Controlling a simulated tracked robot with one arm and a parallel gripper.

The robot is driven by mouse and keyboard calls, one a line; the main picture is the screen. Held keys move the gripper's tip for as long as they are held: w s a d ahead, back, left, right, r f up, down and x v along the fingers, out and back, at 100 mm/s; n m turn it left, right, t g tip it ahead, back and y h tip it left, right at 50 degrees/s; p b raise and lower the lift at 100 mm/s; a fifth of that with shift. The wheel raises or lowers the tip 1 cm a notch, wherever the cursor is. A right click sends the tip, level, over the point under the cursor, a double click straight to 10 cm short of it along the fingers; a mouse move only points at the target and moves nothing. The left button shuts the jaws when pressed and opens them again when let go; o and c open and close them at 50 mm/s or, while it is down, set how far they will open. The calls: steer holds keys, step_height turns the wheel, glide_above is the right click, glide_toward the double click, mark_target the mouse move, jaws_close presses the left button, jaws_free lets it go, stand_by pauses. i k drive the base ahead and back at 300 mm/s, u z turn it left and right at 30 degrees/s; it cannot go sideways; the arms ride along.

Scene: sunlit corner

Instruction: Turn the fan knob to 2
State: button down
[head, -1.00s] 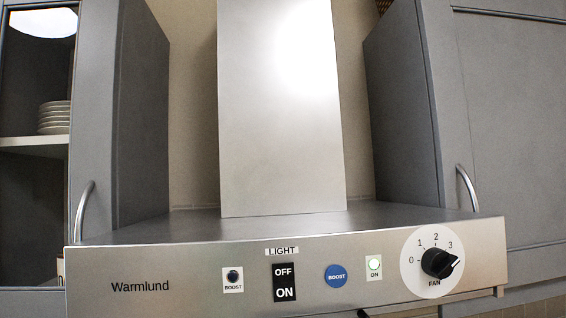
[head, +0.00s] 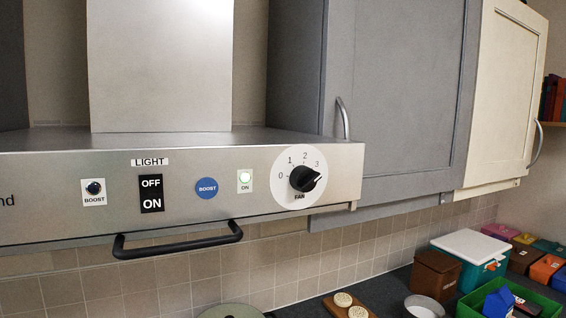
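The black fan knob (head: 304,179) sits on a white round dial (head: 283,190) at the right end of the steel hood front (head: 60,195). The dial is marked 0, 1, 2 and 3, with FAN below. The knob's pointer is turned to the right, closest to the 3 and a little below that numeral. It is not at 2. My gripper is not in view, and nothing touches the knob.
A black bar handle (head: 178,240) juts out below. A grey cupboard (head: 400,100) stands behind right.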

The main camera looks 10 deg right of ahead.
mark_target(303, 179)
steer(key=k, duration=1.05)
steer(key=z, duration=0.5)
steer(key=i, duration=1.35)
steer(key=z, duration=0.05)
